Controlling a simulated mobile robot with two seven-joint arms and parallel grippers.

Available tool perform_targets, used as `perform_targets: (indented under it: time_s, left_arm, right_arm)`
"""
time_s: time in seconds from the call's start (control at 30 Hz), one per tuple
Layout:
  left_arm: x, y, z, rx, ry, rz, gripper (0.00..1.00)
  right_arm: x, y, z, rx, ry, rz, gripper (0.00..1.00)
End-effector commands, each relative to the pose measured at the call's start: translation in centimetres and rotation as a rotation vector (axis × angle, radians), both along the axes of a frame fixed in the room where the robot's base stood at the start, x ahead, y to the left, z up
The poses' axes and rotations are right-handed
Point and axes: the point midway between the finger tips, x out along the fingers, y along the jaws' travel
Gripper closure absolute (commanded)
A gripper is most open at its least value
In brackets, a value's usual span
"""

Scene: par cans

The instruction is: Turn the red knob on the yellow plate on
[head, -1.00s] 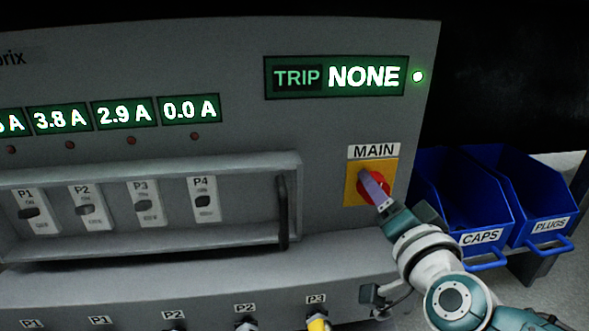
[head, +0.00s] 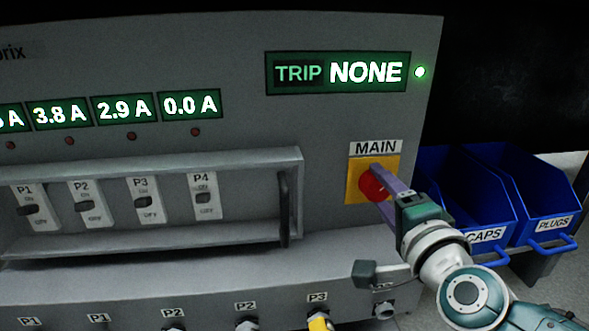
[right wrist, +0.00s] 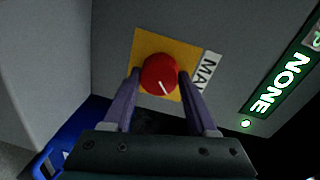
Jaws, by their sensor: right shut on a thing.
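The red knob (head: 370,184) sits on the yellow plate (head: 354,194) under the MAIN label (head: 375,148), at the right of the grey panel. My right gripper (head: 380,187) comes in from the lower right with its purple fingers at the knob. In the right wrist view, the fingers (right wrist: 159,76) lie on either side of the red knob (right wrist: 158,72), shut on it. The knob's white pointer line points down and slightly right in that view. The yellow plate (right wrist: 141,48) shows around it. My left gripper is not in view.
Blue bins labelled CAPS (head: 470,205) and PLUGS (head: 533,190) stand right of the panel, close to my right arm. A display (head: 338,73) reads TRIP NONE beside a lit green lamp (head: 420,72). A framed row of switches (head: 203,197) with a dark handle (head: 284,208) is left of the knob.

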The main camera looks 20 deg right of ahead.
Motion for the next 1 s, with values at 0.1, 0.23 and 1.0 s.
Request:
perform_targets:
  time_s: [0.1,0.23,1.0]
  left_arm:
    - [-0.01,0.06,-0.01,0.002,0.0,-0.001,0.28]
    - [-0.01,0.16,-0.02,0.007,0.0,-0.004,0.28]
    - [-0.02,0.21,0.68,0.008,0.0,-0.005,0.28]
  right_arm:
    - [-0.02,0.02,-0.04,0.008,-0.001,0.0,0.97]
    - [-0.01,0.02,-0.03,0.009,-0.001,0.0,0.97]
    - [-0.84,0.22,0.24,0.006,0.001,0.0,0.12]
